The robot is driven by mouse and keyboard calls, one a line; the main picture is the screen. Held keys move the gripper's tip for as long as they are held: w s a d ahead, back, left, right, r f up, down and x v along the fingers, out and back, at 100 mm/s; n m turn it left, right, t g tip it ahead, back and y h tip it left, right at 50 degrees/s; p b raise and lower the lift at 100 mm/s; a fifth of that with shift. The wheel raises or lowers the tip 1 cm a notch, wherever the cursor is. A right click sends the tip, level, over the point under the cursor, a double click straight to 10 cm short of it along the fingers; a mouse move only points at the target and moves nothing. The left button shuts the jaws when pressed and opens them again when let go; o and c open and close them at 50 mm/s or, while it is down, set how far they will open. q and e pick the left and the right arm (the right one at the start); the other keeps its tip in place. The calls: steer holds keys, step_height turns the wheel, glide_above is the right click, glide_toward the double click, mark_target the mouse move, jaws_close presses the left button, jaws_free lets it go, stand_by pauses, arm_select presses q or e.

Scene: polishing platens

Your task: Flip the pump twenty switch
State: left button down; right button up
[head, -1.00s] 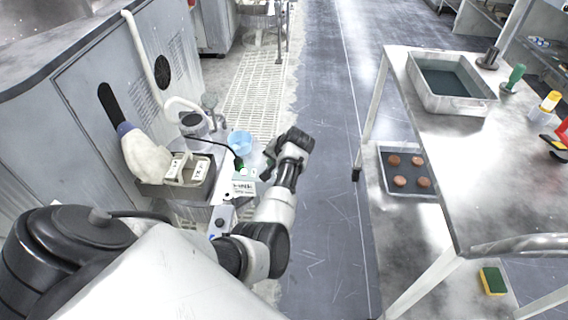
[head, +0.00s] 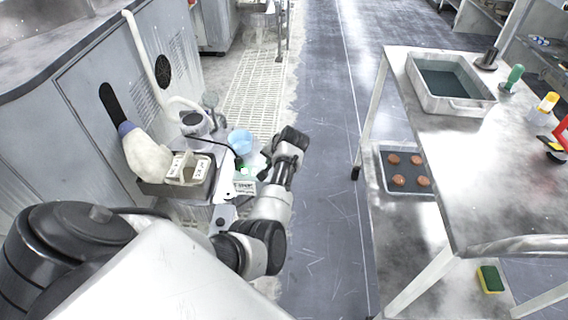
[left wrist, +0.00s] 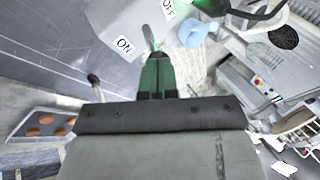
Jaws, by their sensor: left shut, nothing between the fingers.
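A light grey switch box (left wrist: 185,55) fills the top middle of the left wrist view, with an ON label (left wrist: 124,46) on the left and an OFF label (left wrist: 168,8) higher right. A thin metal lever (left wrist: 149,36) shows between the labels, just beyond my fingertips. I cannot tell whether they touch or which side the lever leans to. My left gripper (left wrist: 156,58) has green fingers, shut and empty. In the head view, my left gripper (head: 274,162) is beside a small white label (head: 245,187) near the pump area; its fingertips are hard to make out. My right gripper is not in view.
A light blue cup (head: 240,141) stands just behind the box area. A grey tray (head: 180,187) with white items is at its left, beside the large metal cabinet. A steel table (head: 450,190) is on the right. The dark floor strip between is clear.

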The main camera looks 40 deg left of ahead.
arm_select(q)
steer(key=shift+s+a+r+t+h+p, duration=0.15)
steer(key=shift+s+a+t+h+p, duration=0.3)
steer(key=shift+p, duration=0.75)
steer(key=shift+s+a+r+n+t+h+p, duration=0.15)
steer(key=shift+a+h+p, duration=0.2)
steer(key=shift+p, duration=0.3)
steer(key=shift+s+a+f+n+t+h+p, duration=0.1)
steer(key=shift+a+n+h+p, duration=0.15)
steer(key=shift+p, duration=0.4)
steer(key=shift+s+a+t+h+p, duration=0.25)
steer(key=shift+a+t+h+p, duration=0.1)
steer(key=shift+h+p, duration=0.25)
steer(key=shift+s+a+h+p, duration=0.15)
steer(key=shift+a+h+p, duration=0.1)
steer(key=shift+h+p, duration=0.15)
steer(key=shift+s+a+t+h+p, duration=0.2)
steer(key=shift+a+t+h+p, duration=0.1)
steer(key=shift+t+p, duration=0.1)
steer(key=shift+a+f, duration=0.2)
steer(key=shift+f, duration=0.05)
steer(key=shift+r+p, duration=0.9)
steer(key=shift+p, duration=0.15)
